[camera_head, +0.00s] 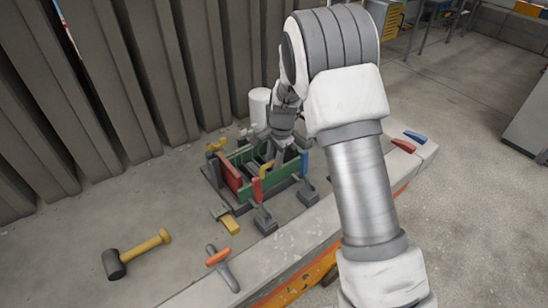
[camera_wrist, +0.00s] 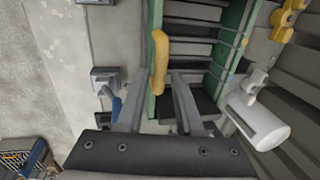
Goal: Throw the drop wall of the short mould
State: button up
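The mould (camera_head: 243,157) is a small frame with green side walls, a red panel (camera_head: 230,175) at its left end and dark slats inside, on the bench. I cannot tell which panel is the drop wall. A yellow handle (camera_wrist: 160,62) stands at one green wall in the wrist view. My gripper (camera_wrist: 161,78) is open, with its fingertips on either side of the handle's lower end; contact is unclear. In the head view my gripper (camera_head: 279,150) is low over the mould, partly hidden by my arm. A red lever (camera_head: 257,190) and a blue lever (camera_head: 304,162) stand along the front.
A white cylinder (camera_head: 260,104) stands close behind the mould. A hammer (camera_head: 140,254), an orange-collared tool (camera_head: 219,260) and a yellow-handled tool (camera_head: 229,224) lie in front and left. Red (camera_head: 403,145) and blue (camera_head: 416,136) handles lie right. A ribbed wall (camera_head: 120,80) rises behind.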

grip_shut()
dwell(1.1)
